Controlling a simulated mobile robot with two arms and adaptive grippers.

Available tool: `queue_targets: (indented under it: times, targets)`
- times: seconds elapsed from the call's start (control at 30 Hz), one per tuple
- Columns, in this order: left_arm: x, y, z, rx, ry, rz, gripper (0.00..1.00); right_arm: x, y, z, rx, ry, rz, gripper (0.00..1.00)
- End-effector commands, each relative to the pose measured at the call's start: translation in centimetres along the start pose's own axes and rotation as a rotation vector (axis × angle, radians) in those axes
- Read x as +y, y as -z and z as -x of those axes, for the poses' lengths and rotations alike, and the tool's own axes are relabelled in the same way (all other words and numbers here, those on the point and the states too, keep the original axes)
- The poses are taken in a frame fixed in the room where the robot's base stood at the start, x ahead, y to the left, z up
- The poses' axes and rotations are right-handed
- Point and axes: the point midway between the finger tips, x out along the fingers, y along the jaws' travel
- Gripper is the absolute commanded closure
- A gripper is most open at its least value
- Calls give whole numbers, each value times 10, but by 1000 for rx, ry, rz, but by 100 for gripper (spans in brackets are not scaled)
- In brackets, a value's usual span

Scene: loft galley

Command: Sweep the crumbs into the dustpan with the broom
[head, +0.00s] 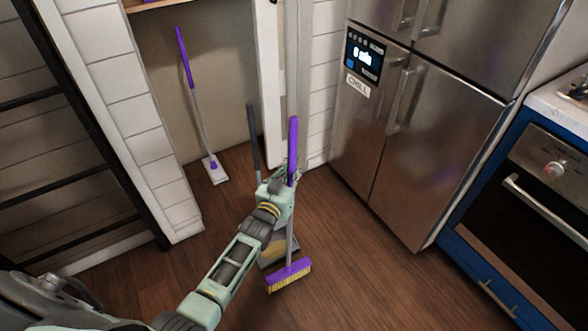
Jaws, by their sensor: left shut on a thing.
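The broom has a purple grip (293,150), a grey shaft and a purple head (288,274) with yellow bristles, low near the wooden floor. My left gripper (288,176) is shut on the broom's handle, just below the purple grip; the broom stands nearly upright. Behind my left arm, a dark grey upright handle (253,140) and a grey and yellowish pan (276,251) show in part; they look like the long-handled dustpan, but my arm hides the middle. I cannot make out any crumbs. My right gripper is not in view.
A mop with a purple handle (185,60) leans in the alcove at the back. A steel fridge (430,130) and a blue oven unit (525,200) stand at the right. A black ladder-like frame (90,130) is at the left. Floor is clear right of the broom.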

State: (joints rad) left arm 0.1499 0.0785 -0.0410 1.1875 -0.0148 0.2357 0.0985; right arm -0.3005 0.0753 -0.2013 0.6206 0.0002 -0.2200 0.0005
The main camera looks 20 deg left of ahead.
Motion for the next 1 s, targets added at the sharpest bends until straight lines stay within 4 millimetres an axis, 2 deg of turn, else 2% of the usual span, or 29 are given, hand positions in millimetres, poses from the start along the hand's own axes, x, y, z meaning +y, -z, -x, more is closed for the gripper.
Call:
queue_targets:
  times: [0.03,0.5,1.0]
  targets:
    - [0,11,-1,6,0,0,100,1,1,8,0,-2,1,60]
    - [0,56,0,4,0,-1,100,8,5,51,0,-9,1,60]
    - [0,64,-1,5,0,-1,100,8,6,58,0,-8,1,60]
